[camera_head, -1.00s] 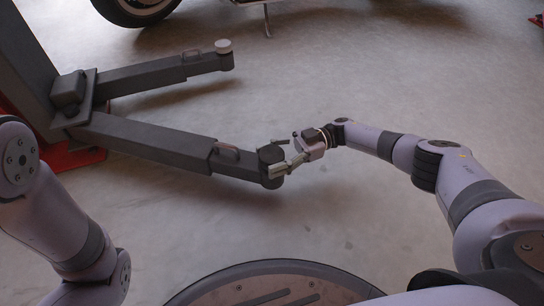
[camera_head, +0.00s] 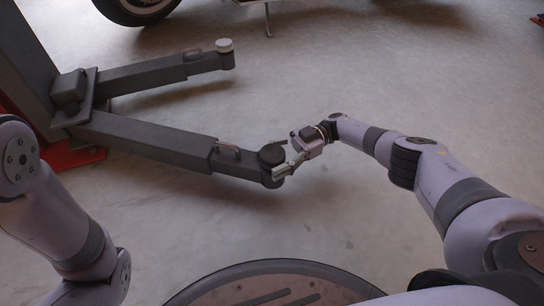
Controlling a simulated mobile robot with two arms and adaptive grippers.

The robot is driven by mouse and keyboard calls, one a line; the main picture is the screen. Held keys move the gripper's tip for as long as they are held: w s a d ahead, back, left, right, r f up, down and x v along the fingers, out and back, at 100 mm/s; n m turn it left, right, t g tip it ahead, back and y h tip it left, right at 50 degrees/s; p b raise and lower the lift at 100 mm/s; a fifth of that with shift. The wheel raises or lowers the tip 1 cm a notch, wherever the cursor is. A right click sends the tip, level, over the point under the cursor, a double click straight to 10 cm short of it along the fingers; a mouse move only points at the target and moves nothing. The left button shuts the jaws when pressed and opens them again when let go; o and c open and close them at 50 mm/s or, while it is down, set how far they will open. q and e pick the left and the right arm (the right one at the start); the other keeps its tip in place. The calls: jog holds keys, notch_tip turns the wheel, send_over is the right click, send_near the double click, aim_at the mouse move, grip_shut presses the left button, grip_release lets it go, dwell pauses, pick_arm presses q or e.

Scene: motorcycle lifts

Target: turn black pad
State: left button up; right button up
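The black pad (camera_head: 271,155) is a round dark disc on top of the end of the nearer lift arm (camera_head: 150,137), near the middle of the view. My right gripper (camera_head: 281,157) is at the pad's right side. Its fingers are spread apart, one at the far side of the pad and one at its near right edge. Whether the fingers touch the pad I cannot tell. My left arm (camera_head: 65,220) comes in at the left edge, and its gripper is out of view.
A second lift arm (camera_head: 150,75) with a white round pad (camera_head: 224,45) lies farther back. Both arms join a dark lift post (camera_head: 30,60) at the left. A motorcycle wheel (camera_head: 135,8) shows at the top. The concrete floor (camera_head: 400,60) to the right is clear.

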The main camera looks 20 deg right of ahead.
aim_at(272, 154)
jog(key=o, duration=0.3)
jog(key=shift+r, duration=0.1)
jog(key=shift+o, duration=0.2)
jog(key=shift+w+r, duration=0.1)
jog(key=shift+r, duration=0.05)
notch_tip(272, 154, up, 10)
jog(key=shift+f, duration=0.1)
dwell(0.4)
